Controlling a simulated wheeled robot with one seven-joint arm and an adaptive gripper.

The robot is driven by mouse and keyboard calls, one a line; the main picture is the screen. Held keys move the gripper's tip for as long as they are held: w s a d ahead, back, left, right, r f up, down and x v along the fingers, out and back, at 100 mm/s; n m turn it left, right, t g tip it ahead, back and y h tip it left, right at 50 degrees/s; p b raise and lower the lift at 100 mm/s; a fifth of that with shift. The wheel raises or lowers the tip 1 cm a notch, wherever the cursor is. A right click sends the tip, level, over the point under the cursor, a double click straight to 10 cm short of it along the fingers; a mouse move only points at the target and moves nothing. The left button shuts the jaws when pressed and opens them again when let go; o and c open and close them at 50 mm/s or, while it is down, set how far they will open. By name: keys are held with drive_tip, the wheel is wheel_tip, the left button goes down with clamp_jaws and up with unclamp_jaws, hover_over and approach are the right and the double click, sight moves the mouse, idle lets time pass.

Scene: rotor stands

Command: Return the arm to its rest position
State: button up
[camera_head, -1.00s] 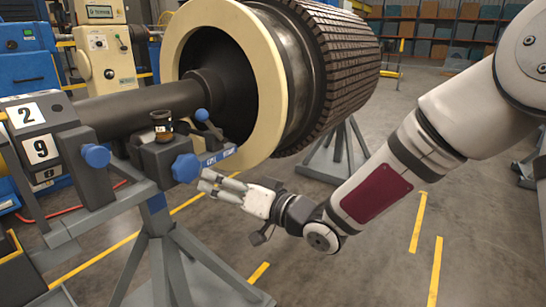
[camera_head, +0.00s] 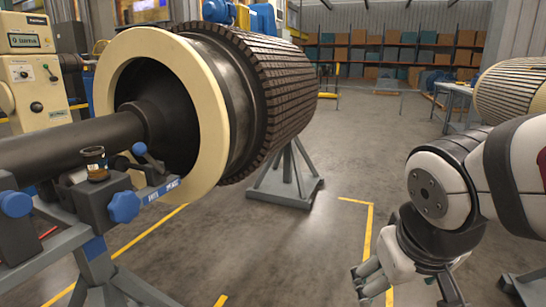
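My arm (camera_head: 443,190) is folded at the right side of the head view, white with dark joints. A small brown jar (camera_head: 95,164) stands upright on the dark block of the rotor stand (camera_head: 110,207) at the left.
A large rotor (camera_head: 270,85) with a cream ring fills the upper left. A second rotor (camera_head: 515,90) stands at the right. Shelves (camera_head: 400,50) with boxes line the back. Open floor with yellow lines (camera_head: 368,230) lies between the rotors.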

drive_tip(key=s+m+g+y, duration=0.15)
drive_tip(key=s+g, duration=0.25)
drive_tip(key=s, duration=1.4)
wheel_tip(320, 180, up, 25)
drive_tip(key=d+t+p, duration=0.1)
drive_tip(key=t+p, duration=0.2)
drive_tip(key=p, duration=2)
drive_tip(key=shift+w+d+p, duration=0.15)
drive_tip(key=shift+w+p, duration=0.1)
drive_tip(key=shift+p, duration=0.05)
drive_tip(key=shift+n, duration=0.25)
